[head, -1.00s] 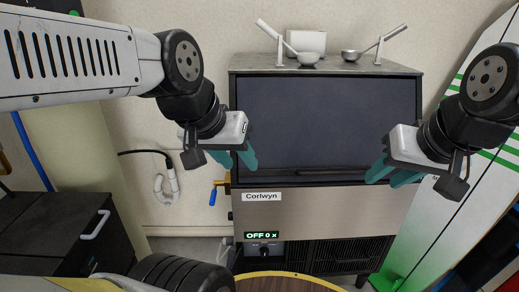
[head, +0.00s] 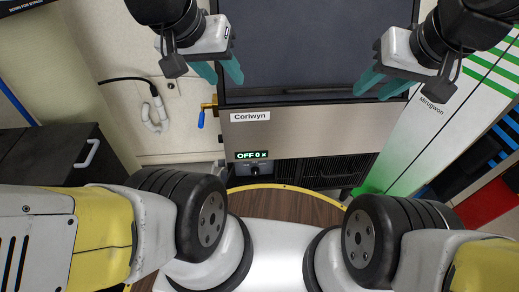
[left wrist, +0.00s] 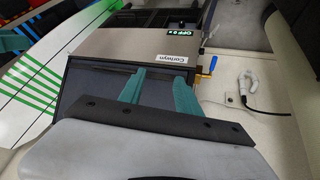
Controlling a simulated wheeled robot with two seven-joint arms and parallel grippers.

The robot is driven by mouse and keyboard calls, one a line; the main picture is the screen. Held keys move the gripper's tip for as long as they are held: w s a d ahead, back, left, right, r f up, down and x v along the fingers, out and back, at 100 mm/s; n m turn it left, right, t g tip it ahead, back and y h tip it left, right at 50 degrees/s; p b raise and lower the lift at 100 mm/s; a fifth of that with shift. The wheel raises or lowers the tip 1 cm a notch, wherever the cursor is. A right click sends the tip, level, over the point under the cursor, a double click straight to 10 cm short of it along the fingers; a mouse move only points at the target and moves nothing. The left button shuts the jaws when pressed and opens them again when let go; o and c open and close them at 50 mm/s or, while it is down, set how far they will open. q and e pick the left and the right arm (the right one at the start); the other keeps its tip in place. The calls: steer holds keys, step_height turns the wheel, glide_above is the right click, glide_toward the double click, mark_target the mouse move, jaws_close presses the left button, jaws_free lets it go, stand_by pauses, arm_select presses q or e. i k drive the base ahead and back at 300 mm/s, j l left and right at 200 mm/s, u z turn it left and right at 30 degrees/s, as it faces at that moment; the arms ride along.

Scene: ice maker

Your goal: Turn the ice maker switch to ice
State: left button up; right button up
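The ice maker (head: 290,135) stands ahead with a dark front door and a metal lower panel labelled Corlwyn. Its small display (head: 252,155) reads OFF in green. A dark knob-like switch (head: 254,171) sits just below the display; its exact setting is too small to read. The left wrist view shows these fingers (left wrist: 160,92) spread in front of the machine. My right gripper (head: 367,88) is at the door's right side, fingers apart and empty. Both are above the switch in the head view.
A valve with a blue handle (head: 202,116) juts out left of the machine. A dark cabinet (head: 60,160) stands at the left, a white-green striped panel (head: 430,120) at the right. The space before the switch is clear.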

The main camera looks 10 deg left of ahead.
mark_target(255, 171)
steer(key=l+u, duration=0.25)
steer(key=l, duration=0.2)
steer(key=k+l+u, duration=0.1)
steer(key=l+u, duration=0.15)
steer(key=l, duration=0.15)
steer(key=k+l+u, duration=0.2)
steer(key=l, duration=0.25)
steer(key=l+u, duration=0.25)
steer(key=l, duration=0.15)
steer(key=k+l+u, duration=0.25)
steer(key=i+l, duration=0.05)
steer(key=l, duration=0.05)
